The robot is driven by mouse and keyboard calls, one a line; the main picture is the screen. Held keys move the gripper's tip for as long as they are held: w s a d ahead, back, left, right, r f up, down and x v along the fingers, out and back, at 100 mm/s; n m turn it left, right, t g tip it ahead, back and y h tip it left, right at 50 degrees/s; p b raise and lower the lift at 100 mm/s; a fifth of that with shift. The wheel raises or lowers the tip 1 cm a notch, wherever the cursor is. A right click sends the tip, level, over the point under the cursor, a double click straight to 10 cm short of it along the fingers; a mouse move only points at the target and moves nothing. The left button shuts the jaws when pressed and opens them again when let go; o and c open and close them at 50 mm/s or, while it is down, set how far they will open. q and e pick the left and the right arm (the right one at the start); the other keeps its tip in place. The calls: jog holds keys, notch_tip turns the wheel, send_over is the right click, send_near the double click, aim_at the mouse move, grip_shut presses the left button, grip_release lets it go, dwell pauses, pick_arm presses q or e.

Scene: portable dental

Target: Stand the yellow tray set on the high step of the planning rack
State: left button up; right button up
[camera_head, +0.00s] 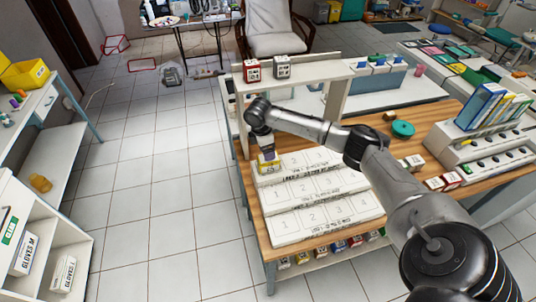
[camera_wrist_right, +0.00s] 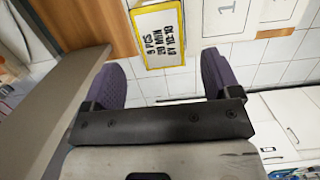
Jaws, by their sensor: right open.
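The planning rack (camera_head: 322,201) is a white stepped block with numbered slots on the wooden table. The yellow tray set (camera_head: 268,168) is a small yellow-edged box at the left end of its high, rear step, partly hidden by my right gripper (camera_head: 265,147). In the right wrist view, the tray set (camera_wrist_right: 158,38) shows a label reading 9 PCS, 20 MIN, BY 10:10. My right gripper (camera_wrist_right: 165,82) is open there. Its purple fingers are spread to either side, with a visible gap to the box. My left gripper is not in view.
A raised shelf (camera_head: 318,70) behind the rack carries a red box (camera_head: 252,71) and a dark box (camera_head: 282,67). The rack's lower steps are bare.

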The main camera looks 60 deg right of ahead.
notch_tip(320, 180, up, 6)
jog(key=s+a+f+t, duration=0.1)
jog(key=s+a+f, duration=0.2)
jog(key=a+f, duration=0.45)
jog(key=s+a+f+y, duration=0.1)
jog(key=s+a+f, duration=0.25)
jog(key=a, duration=0.65)
jog(key=s+a+f+t, duration=0.1)
jog(key=s+a+f, duration=0.2)
jog(key=a+f, duration=0.45)
jog(key=s+a+m+t+y, duration=0.1)
jog(key=s+a+m, duration=0.1)
jog(key=s+a, duration=0.75)
jog(key=s+r+m+t, duration=0.1)
jog(key=s+r+m, duration=0.4)
jog(key=s, duration=0.4)
jog(key=shift+t, duration=0.4)
jog(key=shift+d+f, duration=0.1)
